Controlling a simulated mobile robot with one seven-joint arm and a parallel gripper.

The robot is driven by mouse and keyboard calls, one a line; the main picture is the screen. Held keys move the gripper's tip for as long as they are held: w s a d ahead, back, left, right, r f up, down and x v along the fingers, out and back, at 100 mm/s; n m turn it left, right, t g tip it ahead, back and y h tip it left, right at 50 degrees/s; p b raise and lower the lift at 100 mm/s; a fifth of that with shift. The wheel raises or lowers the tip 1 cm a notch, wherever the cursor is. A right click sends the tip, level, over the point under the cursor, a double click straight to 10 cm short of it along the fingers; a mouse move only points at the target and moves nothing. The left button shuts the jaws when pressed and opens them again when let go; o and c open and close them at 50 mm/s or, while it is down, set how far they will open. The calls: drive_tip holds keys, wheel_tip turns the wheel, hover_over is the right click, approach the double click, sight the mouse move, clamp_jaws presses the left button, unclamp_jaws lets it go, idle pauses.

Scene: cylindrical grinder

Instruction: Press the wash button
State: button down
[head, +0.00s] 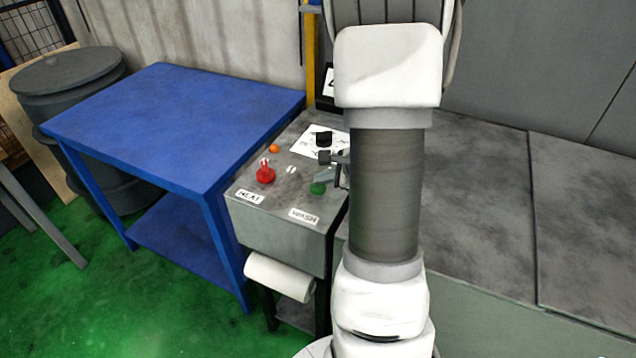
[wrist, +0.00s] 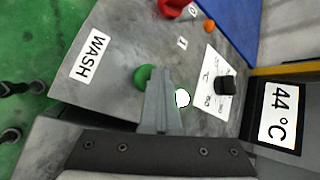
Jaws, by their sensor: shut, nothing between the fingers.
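The green wash button (head: 318,188) sits on the sloped grey panel, behind the WASH label (head: 304,215). In the wrist view the green button (wrist: 143,76) is partly covered by my gripper, and the WASH label (wrist: 90,57) lies to its left. My gripper (head: 338,172) is shut and empty, just above and beside the green button in the head view. In the wrist view the shut fingers (wrist: 163,72) point at the panel close to the button's right side. I cannot tell whether they touch it.
A red knob (head: 265,172) by the HEAT label (head: 250,196), an orange light (head: 274,148) and a black knob (head: 323,138) share the panel. A 44 °C display (wrist: 281,115) stands beside it. A blue table (head: 170,115) is at left; a paper roll (head: 280,277) hangs below.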

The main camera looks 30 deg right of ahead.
sight(322, 187)
drive_tip(key=shift+r+p, duration=0.45)
drive_tip(key=shift+r, duration=0.4)
drive_tip(key=shift+r, duration=0.1)
wheel_tip(322, 187, up, 5)
drive_tip(key=p, duration=0.3)
idle(0.6)
